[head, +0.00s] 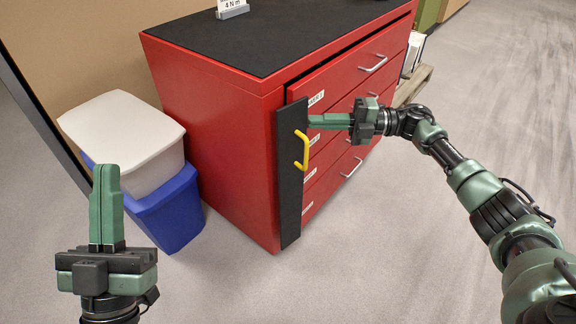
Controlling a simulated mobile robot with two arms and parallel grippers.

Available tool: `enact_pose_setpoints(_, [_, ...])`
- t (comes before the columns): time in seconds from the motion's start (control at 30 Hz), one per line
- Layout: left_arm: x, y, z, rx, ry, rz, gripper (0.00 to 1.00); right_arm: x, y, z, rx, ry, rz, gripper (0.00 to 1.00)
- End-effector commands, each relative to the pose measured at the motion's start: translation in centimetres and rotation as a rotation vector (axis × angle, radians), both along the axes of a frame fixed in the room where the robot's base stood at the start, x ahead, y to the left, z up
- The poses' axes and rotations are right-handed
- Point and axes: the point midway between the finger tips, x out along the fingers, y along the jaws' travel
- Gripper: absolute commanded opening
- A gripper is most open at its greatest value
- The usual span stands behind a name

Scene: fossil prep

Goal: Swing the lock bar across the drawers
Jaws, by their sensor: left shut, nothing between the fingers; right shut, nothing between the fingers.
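The red drawer cabinet (215,140) stands in the middle of the head view with a column of drawers (345,82) facing right. The black lock bar (289,190) stands upright along the cabinet's near front edge, with a yellow handle (302,150) on it. It stands swung out from the drawer faces. My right gripper (312,121) is shut and empty, its fingertips just right of the bar's upper part, above the yellow handle; I cannot tell whether they touch the bar. My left gripper (106,168) is shut and empty, pointing up at the lower left, away from the cabinet.
A small white sign (232,8) stands on the black cabinet top (270,40). A wooden pallet (412,85) lies beyond the cabinet. Open grey floor lies in front of the drawers.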

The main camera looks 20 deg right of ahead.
Motion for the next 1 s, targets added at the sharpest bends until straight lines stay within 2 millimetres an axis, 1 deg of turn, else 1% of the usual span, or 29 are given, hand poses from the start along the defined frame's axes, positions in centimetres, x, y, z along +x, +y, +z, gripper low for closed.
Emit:
enact_pose_setpoints(0.87, [0.1,0.0,0.1,0.001,0.003,0.0,0.0,-0.2,0.1,0.0,0.0,0.001,0.0,0.0])
enact_pose_setpoints(1.0, [1.1,-0.2,-1.1,0.023,0.085,0.004,0.0,-0.6,0.1,0.1,0.0,0.002,0.002,0.0])
